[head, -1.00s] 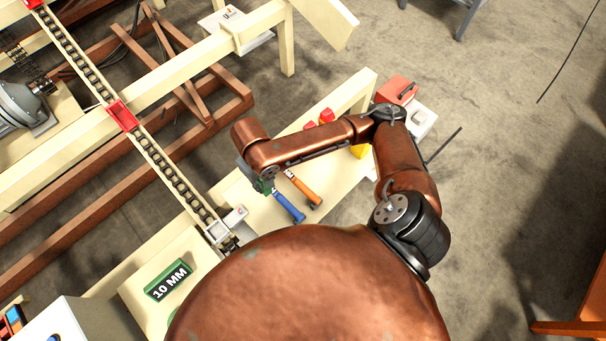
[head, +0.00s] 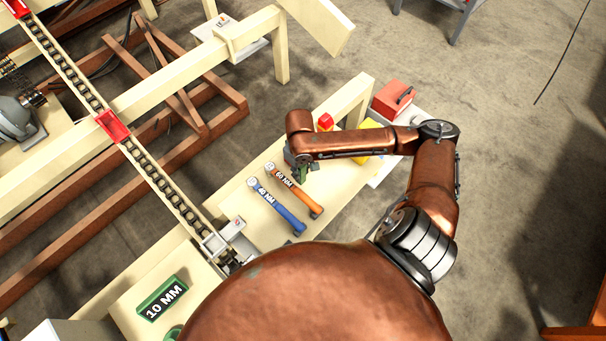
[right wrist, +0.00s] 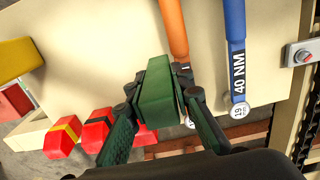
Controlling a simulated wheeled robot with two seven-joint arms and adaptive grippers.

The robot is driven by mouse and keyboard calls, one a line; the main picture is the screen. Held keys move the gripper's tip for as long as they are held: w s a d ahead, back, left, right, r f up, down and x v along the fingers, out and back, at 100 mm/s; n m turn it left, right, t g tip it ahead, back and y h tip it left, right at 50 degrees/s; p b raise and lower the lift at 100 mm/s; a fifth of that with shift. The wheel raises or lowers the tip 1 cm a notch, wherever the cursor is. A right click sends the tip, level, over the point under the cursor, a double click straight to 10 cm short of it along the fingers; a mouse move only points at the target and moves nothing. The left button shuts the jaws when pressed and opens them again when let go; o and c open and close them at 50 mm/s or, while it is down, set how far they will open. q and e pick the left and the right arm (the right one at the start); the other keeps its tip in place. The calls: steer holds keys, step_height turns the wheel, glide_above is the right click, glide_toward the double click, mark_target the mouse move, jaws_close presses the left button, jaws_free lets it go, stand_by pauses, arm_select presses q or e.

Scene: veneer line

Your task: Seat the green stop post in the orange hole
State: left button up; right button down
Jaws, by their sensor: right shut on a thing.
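My right gripper (head: 298,164) is over the pale bench, close to the orange wrench's head end. In the right wrist view the right gripper (right wrist: 162,88) is shut on the green stop post (right wrist: 158,98), which shows as a green block between the two fingers. A small part of the green post (head: 302,173) shows below the wrist in the head view. Whether its lower end touches anything cannot be told. I cannot make out the orange hole in either view. My left gripper is not in view.
A blue 40 NM wrench (head: 279,208) and an orange 60 NM wrench (head: 301,195) lie on the bench (head: 245,208). Red blocks (right wrist: 97,130) and a yellow object (right wrist: 17,58) are nearby. A green 10 MM block (head: 162,298) and the chain conveyor (head: 150,173) are left.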

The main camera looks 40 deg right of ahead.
mark_target(304, 174)
steer(key=shift+w+d+f, duration=0.2)
steer(key=shift+d+f, duration=0.2)
steer(key=shift+f, duration=0.1)
steer(key=shift+w+d+f, duration=0.15)
steer(key=shift+d+f, duration=0.25)
steer(key=shift+f, duration=0.05)
steer(key=shift+d+f+b, duration=0.25)
steer(key=shift+f+b, duration=0.1)
steer(key=f+b, duration=0.1)
steer(key=f, duration=0.2)
steer(key=shift+w+d+f+b, duration=0.2)
steer(key=shift+f+b, duration=0.1)
steer(key=shift+b, duration=0.05)
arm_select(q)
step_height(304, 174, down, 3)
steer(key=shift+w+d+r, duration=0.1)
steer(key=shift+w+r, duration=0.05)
arm_select(e)
steer(key=shift+r, duration=0.1)
steer(key=c, duration=1.7)
jaws_free()
